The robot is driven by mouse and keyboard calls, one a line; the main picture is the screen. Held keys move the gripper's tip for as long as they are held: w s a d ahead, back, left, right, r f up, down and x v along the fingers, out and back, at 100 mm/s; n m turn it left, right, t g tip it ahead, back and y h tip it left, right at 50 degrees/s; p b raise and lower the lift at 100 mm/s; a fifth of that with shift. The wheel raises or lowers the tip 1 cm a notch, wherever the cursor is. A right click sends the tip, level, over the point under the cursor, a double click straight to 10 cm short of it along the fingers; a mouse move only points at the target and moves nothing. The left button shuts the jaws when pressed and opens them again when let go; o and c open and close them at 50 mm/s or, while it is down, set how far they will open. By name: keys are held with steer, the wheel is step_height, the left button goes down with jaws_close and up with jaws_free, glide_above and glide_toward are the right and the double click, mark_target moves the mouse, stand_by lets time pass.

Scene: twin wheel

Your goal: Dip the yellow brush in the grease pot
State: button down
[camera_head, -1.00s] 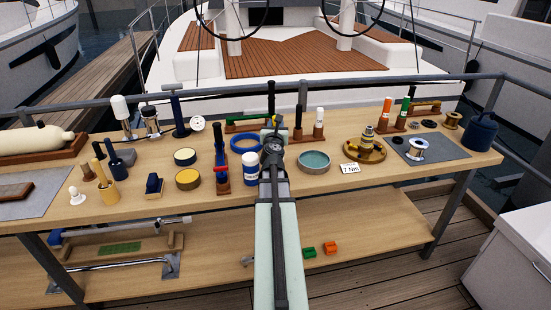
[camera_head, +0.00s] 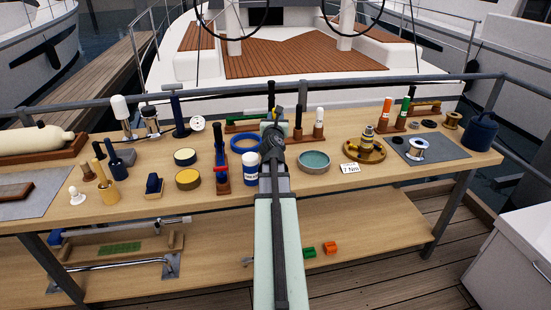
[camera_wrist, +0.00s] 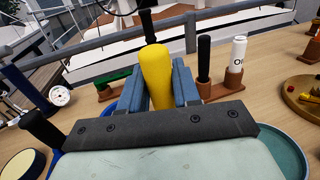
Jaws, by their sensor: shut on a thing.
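My gripper (camera_wrist: 160,85) is shut on the yellow brush (camera_wrist: 157,72). In the head view my arm hides most of the brush and the gripper, above the middle of the bench. I cannot tell for sure which container is the grease pot. Two round tins with yellowish contents (camera_head: 187,178) (camera_head: 185,156) stand left of my arm. A white and blue jar (camera_head: 251,168) is close beside my arm, and a wide dish with a teal inside (camera_head: 314,161) is to its right.
Upright tools in a wooden rack (camera_head: 221,165) stand left of the jar. A blue ring (camera_head: 245,143) lies behind the jar. A round wooden holder (camera_head: 374,153) and a small label (camera_head: 350,168) are at right. A rail runs behind the bench.

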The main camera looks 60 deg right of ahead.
steer(key=shift+r, duration=0.35)
steer(key=shift+r, duration=2)
steer(key=shift+f, duration=0.1)
steer(key=shift+f, duration=3.45)
